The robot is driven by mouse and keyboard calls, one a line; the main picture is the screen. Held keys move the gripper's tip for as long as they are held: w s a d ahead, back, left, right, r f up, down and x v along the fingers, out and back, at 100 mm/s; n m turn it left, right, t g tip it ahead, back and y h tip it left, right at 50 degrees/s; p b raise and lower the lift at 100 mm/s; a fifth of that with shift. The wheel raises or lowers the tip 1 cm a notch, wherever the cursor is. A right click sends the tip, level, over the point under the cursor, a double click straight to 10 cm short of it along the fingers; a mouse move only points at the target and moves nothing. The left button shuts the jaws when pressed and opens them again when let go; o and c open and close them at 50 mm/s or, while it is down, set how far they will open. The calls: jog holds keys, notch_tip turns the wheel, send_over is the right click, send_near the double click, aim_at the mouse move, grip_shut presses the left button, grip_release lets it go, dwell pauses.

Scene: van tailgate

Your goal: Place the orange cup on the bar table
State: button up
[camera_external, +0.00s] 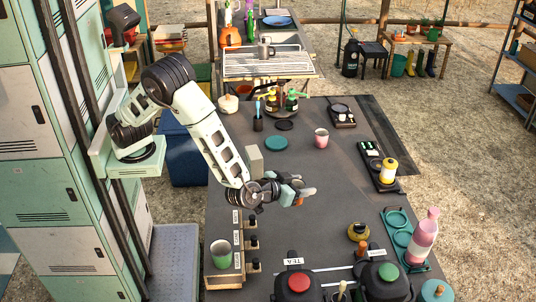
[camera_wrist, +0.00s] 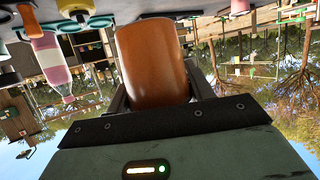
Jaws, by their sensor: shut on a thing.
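The orange cup (camera_wrist: 152,62) fills the upper middle of the wrist view, its smooth side toward the camera. My gripper (camera_external: 294,188) is shut on it, with a dark finger at each side of the cup in the wrist view. In the external view the cup (camera_external: 309,191) shows only as small orange patches, mostly hidden by the fingers. Gripper and cup are over the middle of a large dark grey table (camera_external: 340,215), which I take to be the bar table. I cannot tell the height of the cup above it.
A green cup (camera_external: 221,253) stands front left.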

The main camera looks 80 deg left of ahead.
jog(key=w+a+f+n+y+b, duration=0.1)
jog(key=w+a+f+b, duration=0.1)
jog(key=w+a, duration=0.55)
jog(key=shift+g, duration=0.3)
jog(key=f, duration=0.9)
jog(key=shift+s+a+f, duration=0.1)
jog(key=shift+a+f, duration=0.1)
jog(key=shift+f, duration=0.1)
